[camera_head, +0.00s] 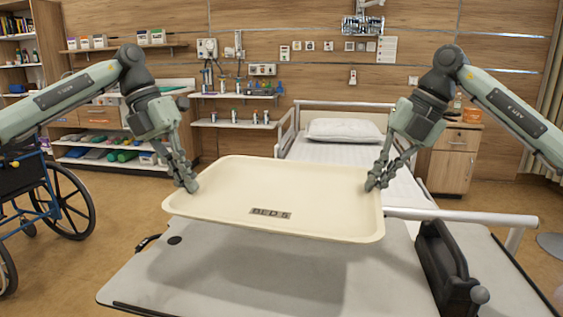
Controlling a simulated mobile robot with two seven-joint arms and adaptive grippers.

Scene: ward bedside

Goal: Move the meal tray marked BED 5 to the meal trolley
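The meal tray (270,185) is cream, empty, and carries a dark label reading BED 5 on its near part. It is held in the air above a grey table (190,270), with its shadow on the surface below. My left gripper (191,184) is at the tray's left edge and appears shut on it. My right gripper (374,183) is at the tray's right edge and appears shut on it too. The fingertips partly hide the rim at both sides. I cannot identify a meal trolley with certainty in this view.
A bed (345,148) with a white pillow and rails stands behind the tray. A dark holder (440,265) stands on the table at the right. A wheelchair (45,200) is at the left. A wooden bedside cabinet (455,160) is at the back right. Floor shows between wheelchair and table.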

